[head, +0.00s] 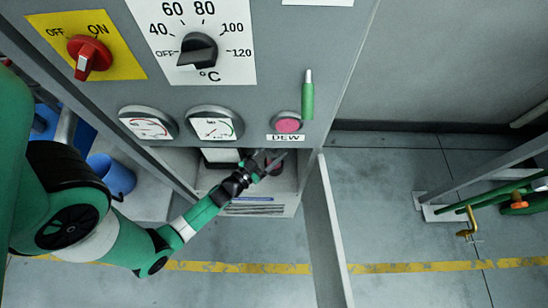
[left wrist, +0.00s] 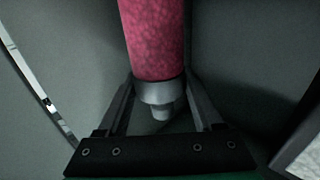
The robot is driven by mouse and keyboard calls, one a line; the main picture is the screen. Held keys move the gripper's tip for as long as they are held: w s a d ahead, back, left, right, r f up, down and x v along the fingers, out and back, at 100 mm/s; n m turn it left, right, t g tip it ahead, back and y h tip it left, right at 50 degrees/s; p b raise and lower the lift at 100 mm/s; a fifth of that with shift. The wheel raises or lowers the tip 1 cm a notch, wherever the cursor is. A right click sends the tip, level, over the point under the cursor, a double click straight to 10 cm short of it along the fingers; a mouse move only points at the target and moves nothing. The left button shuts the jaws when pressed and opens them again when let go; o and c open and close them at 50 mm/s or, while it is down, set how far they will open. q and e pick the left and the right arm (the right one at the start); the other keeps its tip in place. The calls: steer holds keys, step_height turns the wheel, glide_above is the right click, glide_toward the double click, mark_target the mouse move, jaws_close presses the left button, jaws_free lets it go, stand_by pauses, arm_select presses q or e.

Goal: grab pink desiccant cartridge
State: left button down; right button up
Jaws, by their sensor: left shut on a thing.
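The pink desiccant cartridge (left wrist: 153,40) is a mottled pink cylinder with a grey end cap and small nozzle. In the left wrist view it stands between the two fingers of my left gripper (left wrist: 160,88), which are shut on it around the grey cap. In the head view my left gripper (head: 268,160) reaches into the open lower bay of the grey cabinet, below the DEW label. The cartridge is mostly hidden there by the gripper and the cabinet edge. My right gripper is in neither view.
The cabinet front (head: 270,85) carries a red switch (head: 88,57), a temperature knob (head: 198,51), two gauges and a round pink DEW window (head: 288,122). An open door (head: 325,235) stands right of the bay. A blue bin (head: 112,175) is at left.

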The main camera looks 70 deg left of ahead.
arm_select(q)
step_height(320, 180, up, 10)
steer(key=p, duration=0.7)
steer(key=shift+r+p, duration=0.1)
steer(key=shift+p, duration=0.3)
